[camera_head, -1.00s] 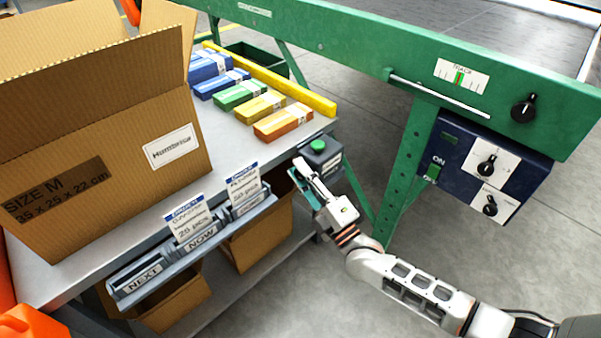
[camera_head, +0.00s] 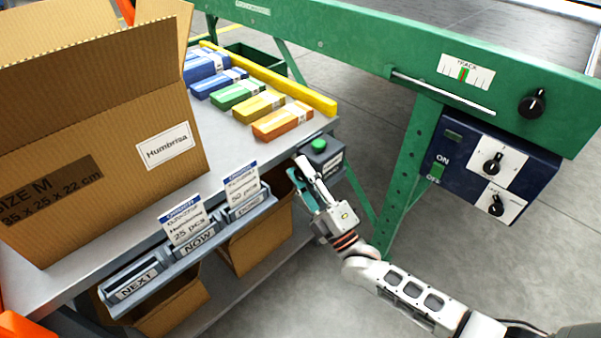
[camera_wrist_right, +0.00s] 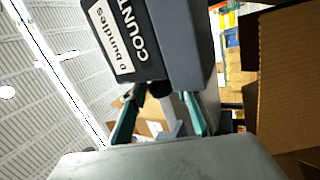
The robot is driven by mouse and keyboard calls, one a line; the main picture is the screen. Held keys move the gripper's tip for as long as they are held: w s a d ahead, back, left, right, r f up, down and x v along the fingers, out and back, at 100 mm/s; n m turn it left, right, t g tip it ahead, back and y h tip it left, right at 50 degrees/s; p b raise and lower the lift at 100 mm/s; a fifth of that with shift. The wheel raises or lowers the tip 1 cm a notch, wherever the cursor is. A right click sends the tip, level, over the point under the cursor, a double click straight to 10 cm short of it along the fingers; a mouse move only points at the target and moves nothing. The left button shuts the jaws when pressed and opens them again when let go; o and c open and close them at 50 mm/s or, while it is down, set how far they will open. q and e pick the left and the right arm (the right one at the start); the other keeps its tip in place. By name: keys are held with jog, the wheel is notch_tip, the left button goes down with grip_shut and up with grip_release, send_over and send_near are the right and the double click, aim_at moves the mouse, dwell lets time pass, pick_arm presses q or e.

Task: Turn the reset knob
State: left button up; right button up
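The dark counter box (camera_head: 322,158) with a green button on top stands at the table's right corner. In the wrist view the counter box (camera_wrist_right: 178,40) fills the upper middle, its label reading "COUNT" and "0 bundles". A small dark knob-like part (camera_wrist_right: 158,89) shows at the box's edge; I cannot tell for sure that it is the reset knob. My right gripper (camera_head: 300,178) is just in front of the box. In the wrist view its teal-padded fingers (camera_wrist_right: 160,116) are apart, with the dark part between their tips. Contact cannot be told. My left gripper is not in view.
The green machine (camera_head: 400,65) has a black track knob (camera_head: 532,103) and a blue panel (camera_head: 535,170) with two dials. A large carton (camera_head: 100,130), several coloured packs (camera_head: 238,93) and a card holder (camera_head: 190,245) crowd the table.

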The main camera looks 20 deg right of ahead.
dwell(0.3)
jog(key=v, duration=1.2)
